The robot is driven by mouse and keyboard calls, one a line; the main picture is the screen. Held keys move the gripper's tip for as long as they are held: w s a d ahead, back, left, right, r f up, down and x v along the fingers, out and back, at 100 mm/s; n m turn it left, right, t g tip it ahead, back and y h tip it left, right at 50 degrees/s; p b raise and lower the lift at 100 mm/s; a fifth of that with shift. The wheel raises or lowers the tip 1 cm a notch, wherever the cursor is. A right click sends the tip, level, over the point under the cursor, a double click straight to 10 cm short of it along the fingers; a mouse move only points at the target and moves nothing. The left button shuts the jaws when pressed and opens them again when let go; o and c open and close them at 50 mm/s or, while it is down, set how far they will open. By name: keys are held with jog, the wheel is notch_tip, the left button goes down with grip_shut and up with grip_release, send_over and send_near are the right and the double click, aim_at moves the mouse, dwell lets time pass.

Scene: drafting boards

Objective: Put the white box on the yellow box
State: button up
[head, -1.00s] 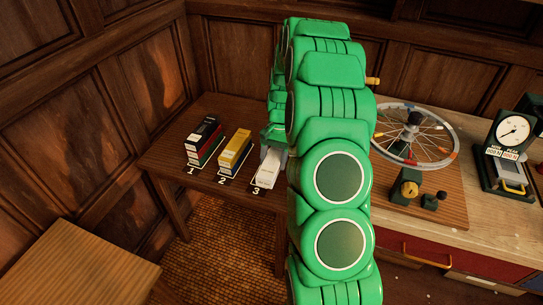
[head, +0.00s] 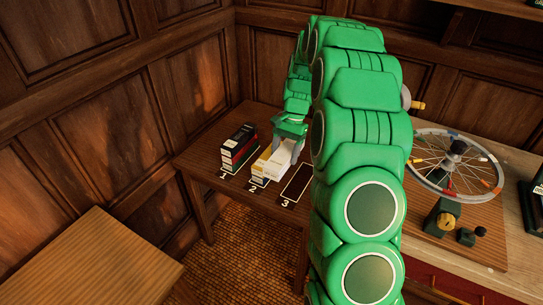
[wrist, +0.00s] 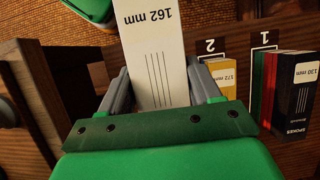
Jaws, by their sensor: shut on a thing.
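The white box (head: 279,163), labelled 162 mm in the wrist view (wrist: 155,50), is held between the two fingers of my gripper (head: 288,142). My gripper also shows in the wrist view (wrist: 161,88), shut on the white box's sides. The yellow box (head: 259,167) is at spot 2 on the dark side table. In the head view the white box covers much of its right side. In the wrist view the yellow box (wrist: 224,78), labelled 172 mm, is just right of the white box and apart from it. The exact height of the white box is unclear.
A stack of black, red and green boxes (head: 238,148) stands at spot 1, left of the yellow box. Spot 3 (head: 297,183) is an empty outlined rectangle. A workbench with a spoked wheel (head: 455,160) is on the right. A wooden stool (head: 90,262) is at front left.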

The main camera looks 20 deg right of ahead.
jog(key=w+a+r, duration=0.2)
send_over(268, 156)
jog(key=shift+w+d+f, duration=0.1)
jog(key=shift+d+f, duration=0.05)
jog(key=shift+f, duration=1.5)
jog(key=shift+w+d+f, duration=0.1)
jog(key=shift+w+f, duration=0.05)
jog(key=shift+f, duration=1.5)
jog(key=shift+w+d+f, duration=0.1)
jog(key=shift+d+f, duration=0.05)
jog(key=shift+f, duration=3.05)
jog(key=shift+f, duration=0.1)
jog(key=o, duration=1.2)
